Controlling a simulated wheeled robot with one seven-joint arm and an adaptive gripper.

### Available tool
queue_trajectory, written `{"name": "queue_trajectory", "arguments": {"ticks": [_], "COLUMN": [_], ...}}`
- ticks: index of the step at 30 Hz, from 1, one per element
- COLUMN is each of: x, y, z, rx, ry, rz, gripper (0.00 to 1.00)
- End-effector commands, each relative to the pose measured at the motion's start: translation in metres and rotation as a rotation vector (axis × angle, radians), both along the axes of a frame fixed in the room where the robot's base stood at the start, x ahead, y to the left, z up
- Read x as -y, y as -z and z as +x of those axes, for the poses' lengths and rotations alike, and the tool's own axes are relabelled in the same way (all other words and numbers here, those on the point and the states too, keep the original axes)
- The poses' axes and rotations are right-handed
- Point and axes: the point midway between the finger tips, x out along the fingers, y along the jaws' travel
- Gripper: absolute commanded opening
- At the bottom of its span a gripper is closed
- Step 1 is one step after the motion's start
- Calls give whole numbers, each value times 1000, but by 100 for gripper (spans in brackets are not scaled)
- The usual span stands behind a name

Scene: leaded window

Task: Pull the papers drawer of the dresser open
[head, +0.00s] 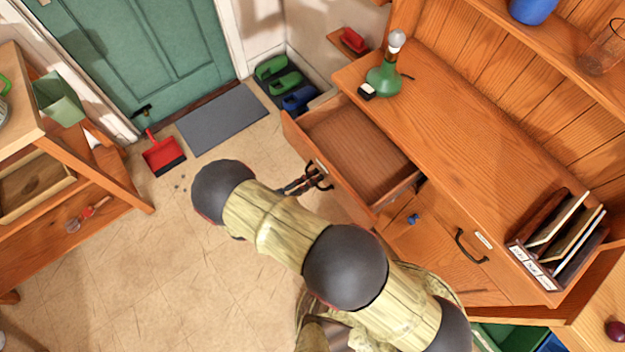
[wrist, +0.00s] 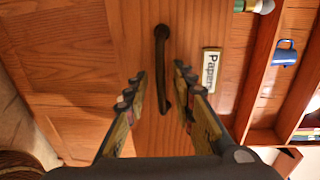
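The dresser (head: 478,120) stands at the right in the head view. Its left drawer (head: 360,150) is pulled out, and its bare inside shows. In the wrist view this drawer's front (wrist: 205,25) carries a label (wrist: 210,70) reading "Papers". Its dark upright handle (wrist: 162,50) also shows in the head view (head: 321,178). My gripper (wrist: 157,92) is at this handle, its fingers apart on either side of it. Gaps seem to show between fingers and handle, so it looks open. In the head view my gripper (head: 298,184) is partly hidden by my arm.
A closed drawer (head: 440,250) with a handle is to the right. A green lamp (head: 385,78) and a file rack (head: 560,240) stand on the dresser top. A red dustpan (head: 163,153) lies on the floor, and a bench (head: 70,200) is at the left.

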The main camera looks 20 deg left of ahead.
Motion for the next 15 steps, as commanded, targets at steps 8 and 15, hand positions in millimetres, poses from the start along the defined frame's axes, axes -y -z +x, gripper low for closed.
{"name": "queue_trajectory", "arguments": {"ticks": [8,15], "x": [-13,-36], "y": [-2,-6], "z": [-15,-45], "rx": [1,0], "ry": [-4,-3], "rz": [1,0], "gripper": [25,25]}}
